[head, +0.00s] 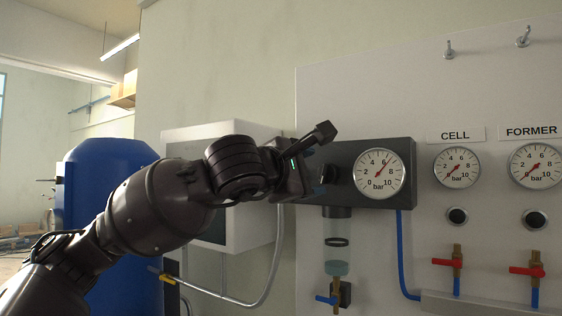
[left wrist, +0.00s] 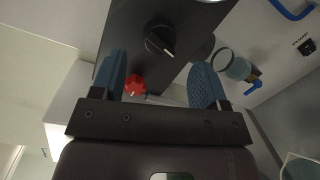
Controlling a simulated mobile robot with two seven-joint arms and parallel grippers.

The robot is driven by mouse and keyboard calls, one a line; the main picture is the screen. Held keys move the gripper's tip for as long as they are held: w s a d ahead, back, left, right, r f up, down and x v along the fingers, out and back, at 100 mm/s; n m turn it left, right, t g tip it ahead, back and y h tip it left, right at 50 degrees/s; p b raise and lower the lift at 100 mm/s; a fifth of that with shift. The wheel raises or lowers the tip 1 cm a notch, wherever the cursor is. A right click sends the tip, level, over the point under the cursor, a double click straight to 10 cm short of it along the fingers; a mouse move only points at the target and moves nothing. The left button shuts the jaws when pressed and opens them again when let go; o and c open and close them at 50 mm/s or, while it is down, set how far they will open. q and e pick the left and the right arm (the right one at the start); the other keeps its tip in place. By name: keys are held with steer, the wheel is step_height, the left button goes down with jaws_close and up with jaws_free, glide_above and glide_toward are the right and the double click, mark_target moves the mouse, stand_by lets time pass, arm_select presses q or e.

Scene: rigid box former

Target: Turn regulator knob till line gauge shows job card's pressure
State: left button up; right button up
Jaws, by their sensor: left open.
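The regulator's black knob (left wrist: 160,41), with a white pointer mark, shows on the dark housing in the left wrist view. In the head view it is mostly hidden behind my gripper. The line gauge (head: 379,174) on the dark housing (head: 345,150) reads a little past 6 bar. My left gripper (head: 322,153) is in front of the housing's left end. I see no job card, and my right gripper is out of view.
The CELL gauge (head: 456,167) and FORMER gauge (head: 535,165) are at the right, above red-handled valves (head: 447,262). A red round part (left wrist: 134,85) is close to the fingers. A clear bowl (head: 337,240) hangs below the regulator. A grey-white cabinet (head: 250,225) stands behind my arm.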

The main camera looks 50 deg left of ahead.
arm_select(q)
steer(key=s+p, duration=0.1)
steer(key=s, duration=0.5)
steer(key=shift+d, duration=0.3)
steer(key=shift+r, duration=0.1)
stand_by(0.5)
stand_by(0.7)
